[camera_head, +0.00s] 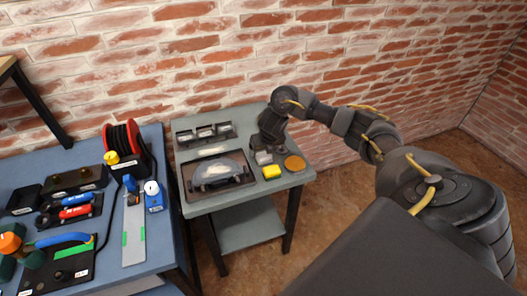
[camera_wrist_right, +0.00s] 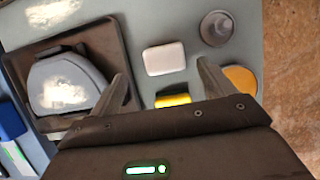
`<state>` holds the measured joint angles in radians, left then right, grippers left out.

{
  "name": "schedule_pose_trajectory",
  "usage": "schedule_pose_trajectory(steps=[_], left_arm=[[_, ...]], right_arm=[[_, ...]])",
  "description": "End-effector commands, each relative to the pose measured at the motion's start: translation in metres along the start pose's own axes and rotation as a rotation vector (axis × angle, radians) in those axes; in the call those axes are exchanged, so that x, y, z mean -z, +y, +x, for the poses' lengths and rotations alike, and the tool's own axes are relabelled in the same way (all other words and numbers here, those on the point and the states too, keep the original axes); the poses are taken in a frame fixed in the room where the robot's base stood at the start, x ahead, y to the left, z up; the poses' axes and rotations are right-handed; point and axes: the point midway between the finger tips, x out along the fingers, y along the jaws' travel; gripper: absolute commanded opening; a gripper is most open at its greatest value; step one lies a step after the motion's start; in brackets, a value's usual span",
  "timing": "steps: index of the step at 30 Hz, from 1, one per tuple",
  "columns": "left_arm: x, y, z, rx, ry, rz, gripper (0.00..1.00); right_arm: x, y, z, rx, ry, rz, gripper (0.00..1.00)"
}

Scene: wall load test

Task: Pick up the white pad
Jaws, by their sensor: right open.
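The white pad (camera_wrist_right: 164,58) is a small rounded block lying flat on the small grey table. In the head view the pad (camera_head: 263,158) sits just behind a yellow block (camera_head: 271,172). My right gripper (camera_wrist_right: 164,82) is open and points down over the table, with one finger to each side of the pad in the picture. The fingers appear apart from the pad, and nothing is between them in their grip. In the head view the right gripper (camera_head: 268,148) is small and close behind the pad. My left gripper is not in view.
A dark tray (camera_head: 186,171) with a grey rounded tool stands left of the pad. An orange disc (camera_head: 295,162) and a grey round piece (camera_wrist_right: 217,28) lie nearby. A blue table (camera_head: 98,256) with a cable reel and tools stands left; a brick wall (camera_head: 190,60) is behind.

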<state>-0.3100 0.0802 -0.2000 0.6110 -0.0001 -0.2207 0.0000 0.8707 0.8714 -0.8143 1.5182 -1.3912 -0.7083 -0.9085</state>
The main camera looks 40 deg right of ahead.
Motion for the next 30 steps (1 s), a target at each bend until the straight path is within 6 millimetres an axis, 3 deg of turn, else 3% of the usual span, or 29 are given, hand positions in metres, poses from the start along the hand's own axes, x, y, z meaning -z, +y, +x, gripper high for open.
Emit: schedule_pose_trajectory(steps=[8, 18, 26, 30], left_arm=[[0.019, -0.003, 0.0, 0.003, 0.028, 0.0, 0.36], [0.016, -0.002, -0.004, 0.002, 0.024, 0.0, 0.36], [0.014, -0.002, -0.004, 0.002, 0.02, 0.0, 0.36], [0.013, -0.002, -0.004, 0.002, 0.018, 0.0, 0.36]], right_arm=[[0.0, -0.002, 0.01, 0.001, 0.002, 0.001, 0.82], [-0.001, -0.006, 0.054, 0.002, 0.002, 0.002, 0.82], [-0.002, -0.007, 0.058, 0.002, -0.001, 0.0, 0.82], [-0.002, -0.007, 0.058, 0.002, -0.001, 0.0, 0.67]])
